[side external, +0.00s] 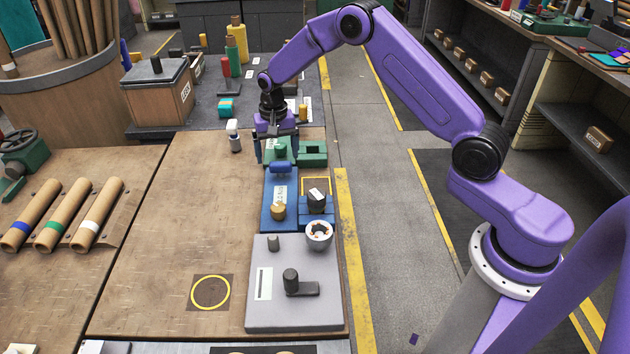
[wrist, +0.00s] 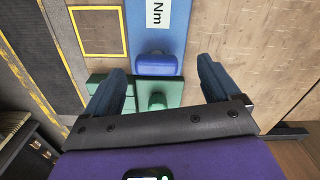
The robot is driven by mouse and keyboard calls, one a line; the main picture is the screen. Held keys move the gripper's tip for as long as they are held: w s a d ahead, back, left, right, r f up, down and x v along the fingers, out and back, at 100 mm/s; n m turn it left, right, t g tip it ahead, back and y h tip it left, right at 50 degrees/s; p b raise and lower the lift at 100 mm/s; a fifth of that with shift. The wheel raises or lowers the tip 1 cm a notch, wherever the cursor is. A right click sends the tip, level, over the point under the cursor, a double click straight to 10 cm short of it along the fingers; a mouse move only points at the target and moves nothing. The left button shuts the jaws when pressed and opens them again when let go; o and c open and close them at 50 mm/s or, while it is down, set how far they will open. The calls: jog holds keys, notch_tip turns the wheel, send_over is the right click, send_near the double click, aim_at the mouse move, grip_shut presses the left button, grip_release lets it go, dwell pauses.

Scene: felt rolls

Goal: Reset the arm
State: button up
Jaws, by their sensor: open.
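My gripper (side external: 276,153) points down above the far end of the row of fixtures on the wooden bench. It is open, with its two dark blue fingers spread, and nothing is visibly held. In the wrist view the gap between the fingers (wrist: 160,80) lies over a rounded blue handle (wrist: 157,64) and a green block with a knob (wrist: 158,101). The blue handle (side external: 280,168) sits at the far end of a blue plate (side external: 270,215). A second green block (side external: 312,154) stands to the right. I cannot tell the exact height of the fingers.
A grey plate (side external: 290,320) with a dark handle (side external: 299,284) lies nearer, beside a white cup (side external: 319,235). A yellow ring (side external: 211,293) marks the bench. A small white-and-grey object (side external: 234,136) stands left of my gripper. Felt rolls (side external: 66,215) lie at left. The middle bench is clear.

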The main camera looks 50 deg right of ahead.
jog(key=s+a+r+n, duration=0.4)
jog(key=s+a+r, duration=0.15)
jog(key=s, duration=0.35)
jog(key=s+a+r+n, duration=0.4)
jog(key=s+r+n, duration=0.15)
jog(key=s, duration=0.35)
jog(key=s+d+r+n, duration=0.2)
jog(key=s+d+n, duration=0.1)
jog(key=s, duration=0.9)
jog(key=s+d+r+n, duration=0.2)
jog(key=s+n, duration=0.4)
jog(key=s, duration=0.6)
jog(key=shift+s+d, duration=0.3)
jog(key=shift+d, duration=0.4)
jog(key=shift+w+n, duration=0.1)
jog(key=shift+n, duration=0.15)
jog(key=shift+c, duration=0.3)
